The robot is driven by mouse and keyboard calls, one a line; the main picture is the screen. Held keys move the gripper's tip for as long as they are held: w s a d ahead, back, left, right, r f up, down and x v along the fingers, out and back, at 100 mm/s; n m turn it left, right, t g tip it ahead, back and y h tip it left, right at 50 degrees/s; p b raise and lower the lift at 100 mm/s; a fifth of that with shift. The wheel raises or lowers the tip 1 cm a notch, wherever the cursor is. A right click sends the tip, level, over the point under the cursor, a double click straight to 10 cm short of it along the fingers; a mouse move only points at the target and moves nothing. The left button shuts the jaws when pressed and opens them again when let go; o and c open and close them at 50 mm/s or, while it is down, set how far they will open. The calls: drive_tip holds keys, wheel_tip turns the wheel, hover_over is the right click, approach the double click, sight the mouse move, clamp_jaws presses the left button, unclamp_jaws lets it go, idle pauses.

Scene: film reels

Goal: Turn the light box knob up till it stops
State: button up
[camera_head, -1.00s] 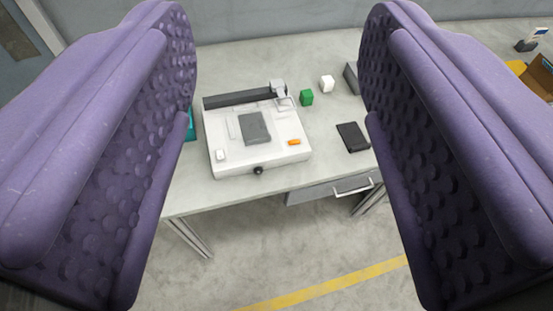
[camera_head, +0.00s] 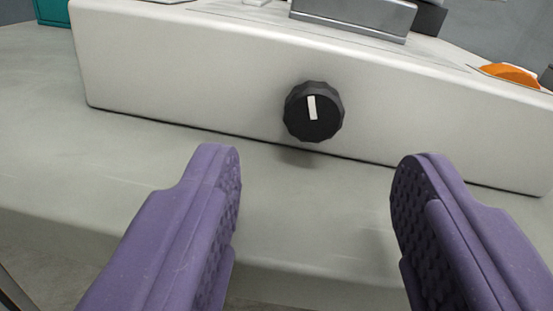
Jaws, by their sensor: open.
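The black ridged knob (camera_head: 314,111) sits on the front face of the white light box (camera_head: 190,75). Its white mark points almost straight up, leaning slightly left. My gripper (camera_head: 318,160) has two purple padded fingers, spread wide and empty. The fingertips are below and in front of the knob, one to its left and one to its right, with clear gaps. Nothing touches the knob.
The pale table top (camera_head: 290,215) runs under the box and its front edge crosses below. An orange object (camera_head: 511,73) lies on the box at the right. A grey block (camera_head: 354,14) is on top of the box. A teal thing (camera_head: 52,12) stands at the upper left.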

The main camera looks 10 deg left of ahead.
sight(311, 124)
drive_tip(key=b+x, duration=0.1)
drive_tip(key=x, duration=0.3)
drive_tip(key=shift+w+f, duration=0.1)
drive_tip(key=shift+f, duration=0.05)
drive_tip(key=shift+w+a, duration=0.15)
drive_tip(key=shift+w, duration=0.2)
clamp_jaws()
drive_tip(key=shift+m, duration=0.3)
drive_tip(key=shift+m, duration=2.6)
